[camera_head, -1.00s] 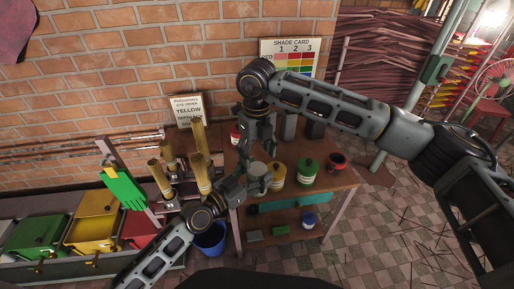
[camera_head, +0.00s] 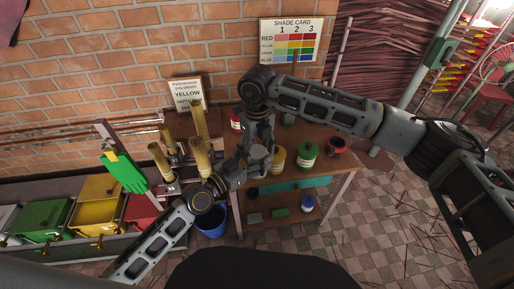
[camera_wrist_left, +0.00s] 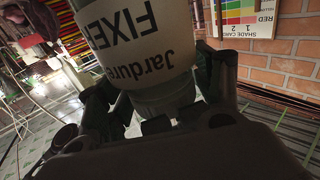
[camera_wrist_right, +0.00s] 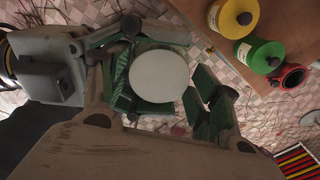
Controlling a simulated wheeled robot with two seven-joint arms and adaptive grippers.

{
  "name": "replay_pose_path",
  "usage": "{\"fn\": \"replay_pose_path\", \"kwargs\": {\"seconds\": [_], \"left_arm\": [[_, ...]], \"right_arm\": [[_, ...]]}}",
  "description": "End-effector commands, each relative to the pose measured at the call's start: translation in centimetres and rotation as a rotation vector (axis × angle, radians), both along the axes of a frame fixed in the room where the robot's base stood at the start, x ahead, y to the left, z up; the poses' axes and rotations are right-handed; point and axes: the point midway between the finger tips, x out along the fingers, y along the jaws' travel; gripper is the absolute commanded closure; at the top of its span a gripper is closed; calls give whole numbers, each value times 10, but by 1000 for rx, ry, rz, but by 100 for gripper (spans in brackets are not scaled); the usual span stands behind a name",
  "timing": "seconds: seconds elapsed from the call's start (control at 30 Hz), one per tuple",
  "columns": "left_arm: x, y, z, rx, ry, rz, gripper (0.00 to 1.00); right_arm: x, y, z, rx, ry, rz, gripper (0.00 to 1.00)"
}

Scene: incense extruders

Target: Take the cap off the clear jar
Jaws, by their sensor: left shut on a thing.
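The clear jar (camera_head: 258,154) looks pale grey in the head view. The jar's pale round cap (camera_wrist_right: 160,78) faces the camera in the right wrist view. My right gripper (camera_wrist_right: 163,95) is above it, open, with green-padded fingers on either side of the cap. A gap shows between the right-hand finger and the cap. In the head view the grippers overlap and hide part of the jar.
A yellow jar (camera_head: 277,160), a green jar (camera_head: 307,157) and a red pot (camera_head: 335,147) stand on the wooden table (camera_head: 345,168) to the right. Brass extruder tubes (camera_head: 200,157) stand left of my grippers. A blue bucket (camera_head: 210,222) is on the floor below.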

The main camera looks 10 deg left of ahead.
Motion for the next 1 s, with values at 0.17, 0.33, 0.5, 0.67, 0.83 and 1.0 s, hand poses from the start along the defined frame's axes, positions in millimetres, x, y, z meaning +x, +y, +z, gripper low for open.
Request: {"fn": "replay_pose_path", "kwargs": {"seconds": [0.17, 0.33, 0.5, 0.67, 0.83, 1.0], "left_arm": [[0, 0, 2, -2, -4, 1, 100], [0, 0, 2, -2, -4, 1, 100], [0, 0, 3, -2, -4, 1, 100], [0, 0, 3, -2, -4, 1, 100], [0, 0, 3, -2, -4, 1, 100], [0, 0, 3, -2, -4, 1, 100]], "right_arm": [[0, 0, 0, 0, 0, 0, 63], [0, 0, 0, -1, -1, -1, 74], [1, -1, 0, -1, -1, 29, 75], [1, -1, 0, -1, -1, 124, 75], [1, -1, 1, -1, -1, 234, 75], [1, -1, 0, 0, -1, 238, 75]]}}
